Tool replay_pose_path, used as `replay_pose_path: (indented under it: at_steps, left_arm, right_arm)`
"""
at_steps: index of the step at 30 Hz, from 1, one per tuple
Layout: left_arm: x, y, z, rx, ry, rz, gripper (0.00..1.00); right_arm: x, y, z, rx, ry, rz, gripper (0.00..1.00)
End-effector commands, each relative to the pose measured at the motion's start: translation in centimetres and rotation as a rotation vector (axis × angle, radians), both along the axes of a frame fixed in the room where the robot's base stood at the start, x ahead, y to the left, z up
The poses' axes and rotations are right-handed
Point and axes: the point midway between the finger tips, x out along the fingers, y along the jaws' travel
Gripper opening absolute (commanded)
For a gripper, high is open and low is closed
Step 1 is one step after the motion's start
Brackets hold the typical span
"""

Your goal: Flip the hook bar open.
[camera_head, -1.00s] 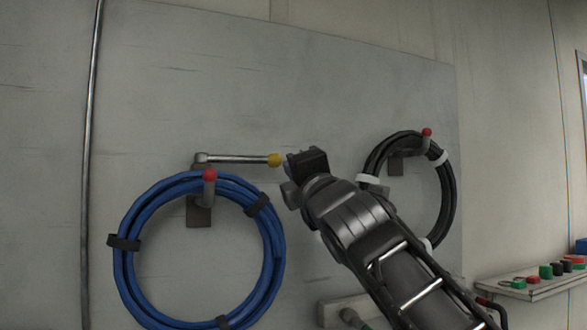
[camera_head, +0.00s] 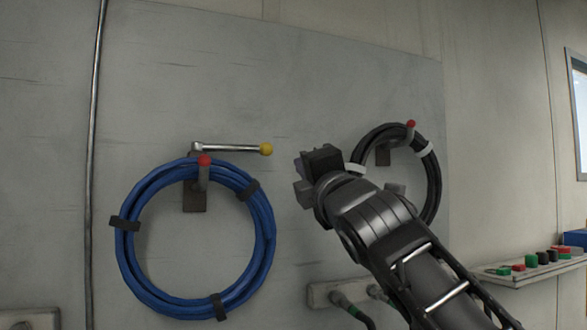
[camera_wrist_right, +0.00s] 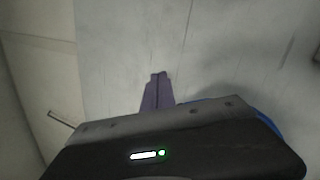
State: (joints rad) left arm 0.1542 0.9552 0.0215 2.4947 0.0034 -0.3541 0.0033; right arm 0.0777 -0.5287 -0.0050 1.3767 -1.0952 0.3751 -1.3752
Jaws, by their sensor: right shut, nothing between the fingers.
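The hook bar (camera_head: 230,148) is a silver rod with a yellow ball (camera_head: 266,150) at its right end. In the head view it lies nearly level, running right from its pivot above the hook (camera_head: 203,175) with a red tip. A blue hose coil (camera_head: 132,265) hangs on that hook. My right gripper (camera_head: 301,178) is shut and empty, to the right of and a little below the yellow ball, apart from it. In the wrist view its closed fingers (camera_wrist_right: 157,92) point at the grey panel. My left gripper is not in view.
A black hose coil (camera_head: 436,185) hangs on a second red-tipped hook (camera_head: 410,130) at the right, partly behind my right arm. A shelf (camera_head: 530,273) with coloured buttons is at the lower right. The panel (camera_head: 300,80) above the bar is clear.

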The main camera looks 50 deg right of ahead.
Motion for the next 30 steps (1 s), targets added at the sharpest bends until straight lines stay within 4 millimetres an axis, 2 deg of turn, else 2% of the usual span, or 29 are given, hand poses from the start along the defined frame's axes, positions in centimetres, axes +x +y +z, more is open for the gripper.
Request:
replay_pose_path:
  at_steps: [6,12,30]
  left_arm:
    - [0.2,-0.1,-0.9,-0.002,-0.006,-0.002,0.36]
    - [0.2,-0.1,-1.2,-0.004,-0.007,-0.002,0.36]
    - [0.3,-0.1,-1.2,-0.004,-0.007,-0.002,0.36]
  right_arm:
    - [-3.9,-1.2,-1.7,0.003,0.000,0.003,0.00]
    - [-6.1,-1.9,-2.5,0.002,0.004,0.001,0.00]
    - [-6.6,-2.1,-2.7,0.001,0.006,0.000,0.00]
